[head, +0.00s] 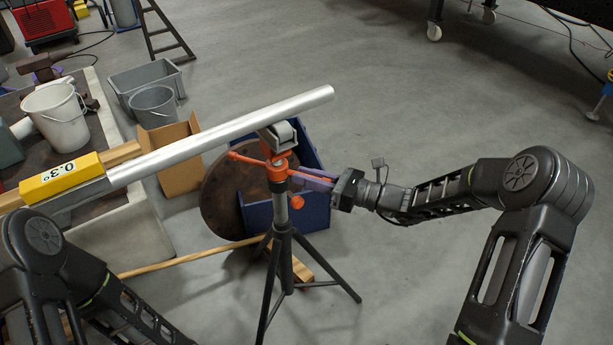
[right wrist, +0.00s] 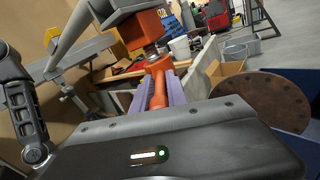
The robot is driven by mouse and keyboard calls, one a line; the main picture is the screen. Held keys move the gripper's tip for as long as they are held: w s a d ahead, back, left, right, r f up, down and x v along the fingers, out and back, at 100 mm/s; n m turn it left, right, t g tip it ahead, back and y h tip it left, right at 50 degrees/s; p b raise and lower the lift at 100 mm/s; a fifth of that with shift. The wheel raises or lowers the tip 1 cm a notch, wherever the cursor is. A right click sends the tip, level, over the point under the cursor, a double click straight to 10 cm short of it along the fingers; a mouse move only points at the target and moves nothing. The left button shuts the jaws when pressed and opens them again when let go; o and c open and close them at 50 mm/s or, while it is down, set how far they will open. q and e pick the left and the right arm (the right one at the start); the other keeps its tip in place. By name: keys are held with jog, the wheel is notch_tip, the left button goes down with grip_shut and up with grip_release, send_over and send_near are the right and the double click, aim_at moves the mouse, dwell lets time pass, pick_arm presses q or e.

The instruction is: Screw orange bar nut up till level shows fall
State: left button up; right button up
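The orange bar nut (head: 277,172) sits on the upright tube of a black tripod stand, with orange bars sticking out from its hub. Above it, the stand's head carries a long silver pipe (head: 225,131) that slopes up to the right in the picture. A yellow digital level (head: 62,177) sits at the pipe's left end and reads 0.3°. My right gripper (head: 312,180) reaches in from the right at the nut. In the right wrist view its purple fingers close on both sides of an orange bar (right wrist: 158,92). My left arm shows at lower left; its gripper is out of view.
The black tripod legs (head: 284,270) spread on the grey floor. A blue bin (head: 262,217), a brown round disc (head: 222,200) and a cardboard box (head: 180,160) stand close behind the stand. Grey tubs and a white bucket (head: 57,115) are at left.

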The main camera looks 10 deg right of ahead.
grip_shut()
dwell(1.0)
